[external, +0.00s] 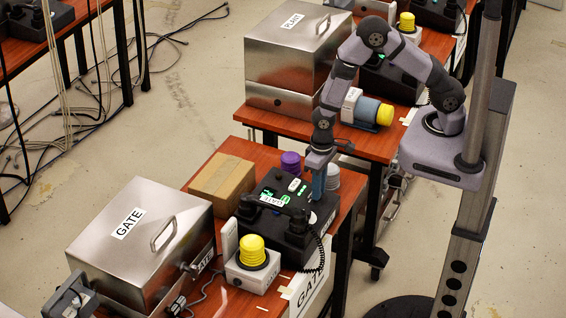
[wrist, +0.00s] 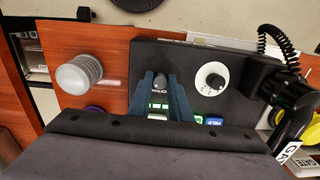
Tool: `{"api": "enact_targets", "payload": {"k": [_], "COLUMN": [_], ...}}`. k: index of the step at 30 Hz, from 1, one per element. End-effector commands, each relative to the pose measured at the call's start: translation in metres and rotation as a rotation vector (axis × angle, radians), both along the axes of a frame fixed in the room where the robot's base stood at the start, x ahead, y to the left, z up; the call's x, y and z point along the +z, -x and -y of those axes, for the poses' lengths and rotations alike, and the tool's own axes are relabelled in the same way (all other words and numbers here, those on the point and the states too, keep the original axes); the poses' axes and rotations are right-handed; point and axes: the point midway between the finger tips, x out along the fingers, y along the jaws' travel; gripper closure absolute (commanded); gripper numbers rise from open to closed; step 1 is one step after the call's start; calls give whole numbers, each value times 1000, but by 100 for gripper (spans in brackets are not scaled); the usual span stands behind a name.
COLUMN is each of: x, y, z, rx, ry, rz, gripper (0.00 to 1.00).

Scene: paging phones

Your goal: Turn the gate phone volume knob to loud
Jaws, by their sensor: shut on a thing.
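The gate phone (external: 271,233) is a black desk unit with a handset, a coiled cord and lit green keys. It also fills the middle of the wrist view (wrist: 240,52). My gripper (external: 318,196) points down at the phone's right end. In the wrist view my blue fingers (wrist: 160,90) close around a small dark knob (wrist: 159,82), with small print beside it that I cannot read. A second knob on a white round dial (wrist: 213,80) sits to its right, clear of the fingers. The fingers partly hide the panel.
A yellow beacon (external: 252,250) on a white box, a steel GATE case (external: 140,245) and a cardboard box (external: 222,178) stand near the phone. A grey cylinder (wrist: 78,74) and a purple one (external: 290,162) are close by.

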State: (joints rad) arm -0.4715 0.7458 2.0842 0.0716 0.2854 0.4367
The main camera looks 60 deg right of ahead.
Motion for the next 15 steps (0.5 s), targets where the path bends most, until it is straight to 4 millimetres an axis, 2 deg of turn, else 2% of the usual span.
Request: {"api": "enact_targets", "payload": {"k": [6,15], "x": [1,1], "y": [-1,-1], "z": [0,0], "rx": [-115,-175], "ry": [-20,-29], "rz": [2,3], "gripper": [100,100]}}
